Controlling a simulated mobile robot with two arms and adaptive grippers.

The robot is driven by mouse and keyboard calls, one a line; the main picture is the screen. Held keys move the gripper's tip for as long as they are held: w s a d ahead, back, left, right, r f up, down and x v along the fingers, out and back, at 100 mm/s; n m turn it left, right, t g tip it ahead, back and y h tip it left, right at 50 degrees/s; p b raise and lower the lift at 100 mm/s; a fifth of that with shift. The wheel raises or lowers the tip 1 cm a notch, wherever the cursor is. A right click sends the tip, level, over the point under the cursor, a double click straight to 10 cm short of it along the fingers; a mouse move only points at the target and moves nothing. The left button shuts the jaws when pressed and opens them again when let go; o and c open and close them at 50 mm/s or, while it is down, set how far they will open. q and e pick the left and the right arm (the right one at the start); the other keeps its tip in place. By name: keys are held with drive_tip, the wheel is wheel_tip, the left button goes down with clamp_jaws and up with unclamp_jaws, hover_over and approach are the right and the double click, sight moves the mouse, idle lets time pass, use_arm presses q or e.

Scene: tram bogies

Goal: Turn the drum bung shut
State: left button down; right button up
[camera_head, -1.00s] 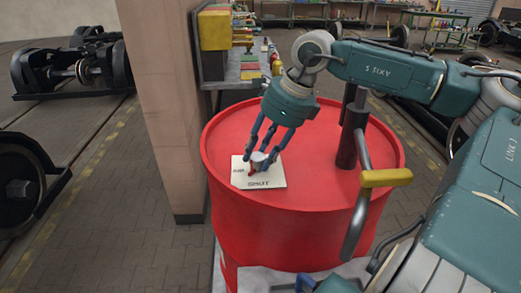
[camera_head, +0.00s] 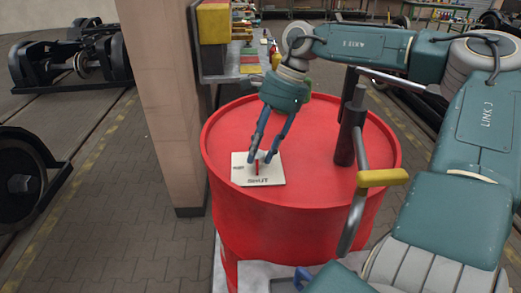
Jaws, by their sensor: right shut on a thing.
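The red drum (camera_head: 300,195) stands upright in the middle of the head view. On its lid lies a white plate (camera_head: 272,179) marked SHUT at its near edge; a smaller word at its left is hard to read. My right gripper (camera_head: 263,157) reaches down with its blue fingers closed around the bung, which they mostly hide. A red pointer (camera_head: 257,168) on the bung points toward the near edge, at the word SHUT. A blue finger-like piece (camera_head: 302,277) shows at the bottom edge, perhaps my left gripper; its state cannot be made out.
A dark post (camera_head: 347,135) with a bent lever and yellow grip (camera_head: 383,178) rises at the drum's right side. A pinkish pillar (camera_head: 166,110) stands left of the drum. A bench (camera_head: 240,68) with small parts is behind. Wheelsets stand at far left.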

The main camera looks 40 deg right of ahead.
drive_tip(key=shift+w+r, duration=0.25)
drive_tip(key=shift+r, duration=0.1)
drive_tip(key=o, duration=1.1)
drive_tip(key=shift+o, duration=0.2)
drive_tip(key=shift+a+f, duration=0.1)
drive_tip(key=shift+a, duration=0.1)
drive_tip(key=shift+s+d, duration=0.1)
drive_tip(key=shift+d+r, duration=0.15)
drive_tip(key=shift+r, duration=0.15)
drive_tip(key=v, duration=1.1)
drive_tip(key=shift+r, duration=0.15)
